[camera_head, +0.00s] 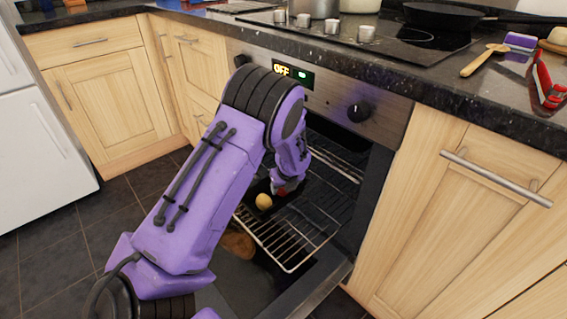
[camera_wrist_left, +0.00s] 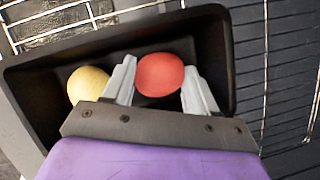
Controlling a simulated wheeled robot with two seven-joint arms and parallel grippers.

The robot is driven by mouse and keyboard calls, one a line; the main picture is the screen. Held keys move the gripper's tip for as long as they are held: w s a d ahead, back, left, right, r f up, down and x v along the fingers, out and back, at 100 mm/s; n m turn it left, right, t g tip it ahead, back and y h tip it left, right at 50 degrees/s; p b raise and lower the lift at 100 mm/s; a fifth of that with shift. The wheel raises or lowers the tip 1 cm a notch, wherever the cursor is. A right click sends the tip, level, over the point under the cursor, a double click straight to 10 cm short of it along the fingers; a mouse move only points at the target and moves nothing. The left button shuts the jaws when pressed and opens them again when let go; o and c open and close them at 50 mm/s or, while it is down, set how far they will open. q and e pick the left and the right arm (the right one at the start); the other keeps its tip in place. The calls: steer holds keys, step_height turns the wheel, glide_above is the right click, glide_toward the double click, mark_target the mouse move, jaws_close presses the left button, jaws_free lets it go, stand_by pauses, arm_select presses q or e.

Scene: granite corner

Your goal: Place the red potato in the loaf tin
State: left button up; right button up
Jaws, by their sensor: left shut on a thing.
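My left gripper (camera_wrist_left: 159,70) is shut on the red potato (camera_wrist_left: 162,80), one finger on each side of it. The potato is in or just over the dark loaf tin (camera_wrist_left: 222,35); whether it touches the tin's floor I cannot tell. A yellow potato (camera_wrist_left: 88,86) lies in the tin, left of the left finger. In the head view my left gripper (camera_head: 286,187) reaches into the open oven, with the yellow potato (camera_head: 263,201) just left of it. There the gripper mostly hides the red potato, and the dark tin is hard to make out. My right gripper is not in view.
The oven door (camera_head: 270,285) is folded down. A wire rack (camera_head: 275,240) sticks out of the oven, and its bars surround the tin. Cabinets flank the oven.

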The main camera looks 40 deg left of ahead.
arm_select(q)
steer(key=shift+f, duration=0.2)
steer(key=shift+f, duration=0.15)
steer(key=o, duration=0.8)
steer(key=p+v, duration=0.5)
steer(key=v, duration=0.7)
